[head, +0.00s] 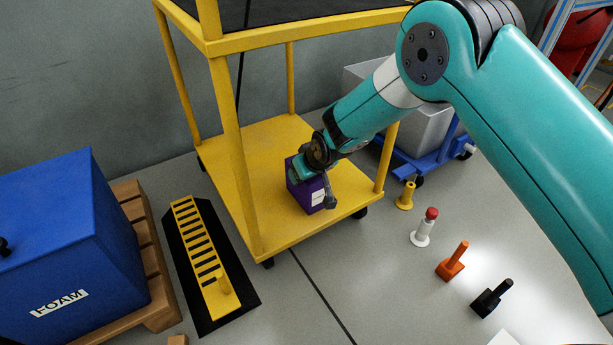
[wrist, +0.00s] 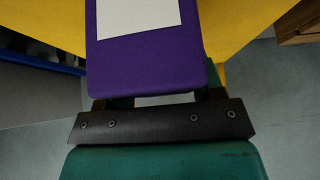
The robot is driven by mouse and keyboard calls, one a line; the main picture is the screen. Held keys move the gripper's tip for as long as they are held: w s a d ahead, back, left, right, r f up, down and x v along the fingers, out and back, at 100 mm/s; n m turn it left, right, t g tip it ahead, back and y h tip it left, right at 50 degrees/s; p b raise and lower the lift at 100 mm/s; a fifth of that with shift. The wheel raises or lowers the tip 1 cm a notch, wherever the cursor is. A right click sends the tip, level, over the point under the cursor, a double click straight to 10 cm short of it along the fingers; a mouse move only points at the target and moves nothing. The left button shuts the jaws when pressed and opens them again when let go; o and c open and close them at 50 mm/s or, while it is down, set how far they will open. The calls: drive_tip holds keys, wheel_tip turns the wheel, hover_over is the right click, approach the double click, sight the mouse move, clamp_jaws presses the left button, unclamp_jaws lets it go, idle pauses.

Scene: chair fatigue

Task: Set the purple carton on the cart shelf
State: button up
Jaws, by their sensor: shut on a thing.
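The purple carton (head: 305,192) has a white label and is over the lower yellow shelf of the cart (head: 250,196), near its front right part. My gripper (head: 318,180) is shut on the carton from above and behind. The wrist view shows the purple carton (wrist: 150,62) close up between the fingers, with the yellow shelf (wrist: 235,25) beyond it. I cannot tell whether the carton's underside touches the shelf. Part of the carton is hidden by my gripper.
A blue foam block (head: 70,240) sits on a wooden pallet at left, beside a yellow slotted rack (head: 198,250). Several small coloured pieces, including an orange one (head: 452,263), stand at right.

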drive_tip(key=shift+r, duration=0.1)
drive_tip(key=o, duration=1.1)
drive_tip(key=p+v, duration=0.6)
drive_tip(key=v, duration=0.6)
drive_tip(key=shift+p, duration=0.4)
